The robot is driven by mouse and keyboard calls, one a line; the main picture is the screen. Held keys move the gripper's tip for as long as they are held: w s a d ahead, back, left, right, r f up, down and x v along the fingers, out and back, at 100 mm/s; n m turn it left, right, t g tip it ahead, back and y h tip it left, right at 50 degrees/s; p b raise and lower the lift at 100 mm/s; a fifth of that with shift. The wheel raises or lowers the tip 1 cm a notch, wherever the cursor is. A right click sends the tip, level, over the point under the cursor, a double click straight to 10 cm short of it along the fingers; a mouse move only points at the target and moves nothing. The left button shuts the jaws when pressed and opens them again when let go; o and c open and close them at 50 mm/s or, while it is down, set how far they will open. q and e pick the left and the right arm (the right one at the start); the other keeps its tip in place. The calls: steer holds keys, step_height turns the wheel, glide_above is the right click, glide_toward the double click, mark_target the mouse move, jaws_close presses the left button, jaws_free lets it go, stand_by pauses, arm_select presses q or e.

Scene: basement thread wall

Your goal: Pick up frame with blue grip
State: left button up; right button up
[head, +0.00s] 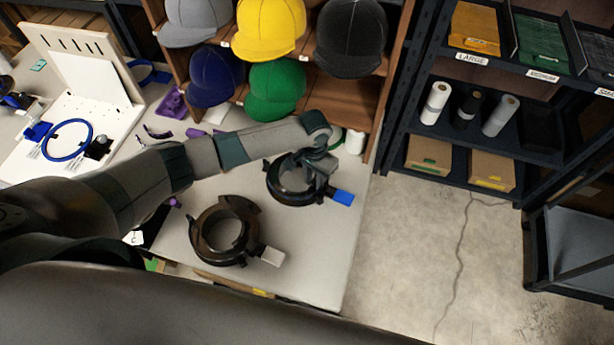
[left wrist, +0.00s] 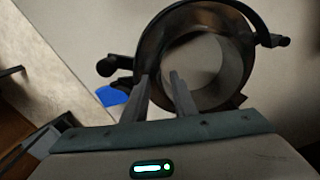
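The frame with the blue grip is a dark round ring (head: 286,185) lying on the pale tabletop, its blue grip (head: 343,198) pointing right near the table's right edge. My left gripper (head: 318,172) is over the right side of this ring and hides part of it. In the left wrist view, the ring (left wrist: 215,95) fills the upper middle and the blue grip (left wrist: 111,96) shows left of the fingers. The left gripper's fingers (left wrist: 159,77) are apart, at the ring's near rim; whether they touch it I cannot tell. My right gripper is not in view.
A similar dark frame with a pale grip (head: 272,257) lies nearer on the tabletop (head: 318,262). A shelf of caps (head: 270,28) stands behind. A white stand with a blue hoop (head: 68,140) is at left. Dark shelving (head: 400,110) and open floor (head: 410,250) lie to the right.

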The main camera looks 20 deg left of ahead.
mark_target(315, 182)
arm_select(q)
jaws_close()
steer(key=shift+r, duration=0.1)
steer(key=shift+r+b, duration=0.4)
steer(key=shift+r, duration=0.35)
step_height(315, 182, up, 2)
steer(key=shift+r+b, duration=0.25)
steer(key=shift+b, duration=0.25)
steer(key=s+d+r+b, duration=0.2)
steer(key=s+d+r, duration=0.4)
steer(key=s, duration=0.3)
steer(key=shift+s+d+r, duration=0.25)
steer(key=shift+d+r, duration=0.1)
steer(key=shift+r, duration=0.1)
